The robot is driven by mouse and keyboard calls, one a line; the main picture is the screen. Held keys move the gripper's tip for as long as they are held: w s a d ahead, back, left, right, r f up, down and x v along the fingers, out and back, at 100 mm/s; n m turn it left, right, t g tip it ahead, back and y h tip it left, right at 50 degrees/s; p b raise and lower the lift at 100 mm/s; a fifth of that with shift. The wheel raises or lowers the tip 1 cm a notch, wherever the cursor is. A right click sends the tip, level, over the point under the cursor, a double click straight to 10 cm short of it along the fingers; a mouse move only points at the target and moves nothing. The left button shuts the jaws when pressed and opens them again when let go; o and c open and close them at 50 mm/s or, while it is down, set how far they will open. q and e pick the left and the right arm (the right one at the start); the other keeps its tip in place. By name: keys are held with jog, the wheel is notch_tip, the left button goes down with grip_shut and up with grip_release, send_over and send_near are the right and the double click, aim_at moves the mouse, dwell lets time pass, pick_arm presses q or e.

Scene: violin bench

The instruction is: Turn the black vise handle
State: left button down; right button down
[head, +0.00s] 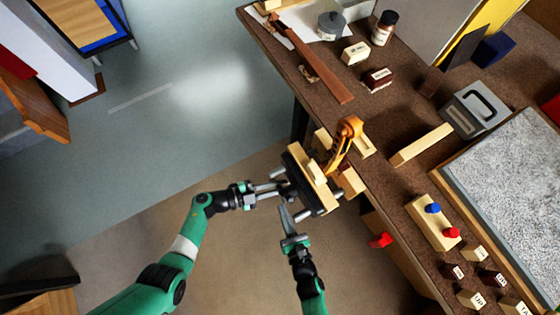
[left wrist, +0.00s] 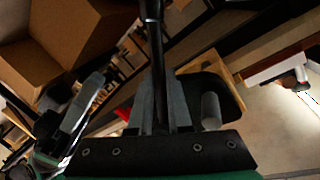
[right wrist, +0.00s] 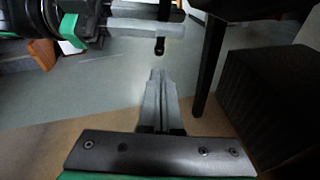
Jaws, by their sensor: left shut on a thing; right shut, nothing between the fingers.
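The vise (head: 315,180) is at the bench's front edge, with wooden jaws and a black front plate. An amber violin scroll and neck (head: 346,136) stands at the jaws. The black vise handle (left wrist: 154,50) runs between my left gripper's fingers in the left wrist view. Its rounded lower end (right wrist: 160,46) shows in the right wrist view. My left gripper (head: 279,181) is shut on the handle, in front of the vise plate. My right gripper (head: 284,208) is shut and empty, just below the left one; its fingertips (right wrist: 157,76) are apart from the handle's end.
The brown bench (head: 395,170) holds wooden blocks, a grey tin (head: 331,25), a dark bottle (head: 383,28) and a grey metal box (head: 476,108). A red knob (head: 381,240) sticks out from the bench front.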

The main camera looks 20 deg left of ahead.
pick_arm(q)
jog(key=shift+r, duration=0.1)
pick_arm(e)
jog(key=shift+w+a+r, duration=0.3)
jog(key=shift+w+a, duration=0.2)
jog(key=shift+w, duration=0.2)
jog(key=shift+w+a+r, duration=0.35)
jog(key=shift+w+a, duration=0.2)
jog(key=shift+w, duration=0.1)
jog(key=shift+w+a+r, duration=0.3)
jog(key=shift+w+a, duration=0.2)
jog(key=shift+w, duration=0.2)
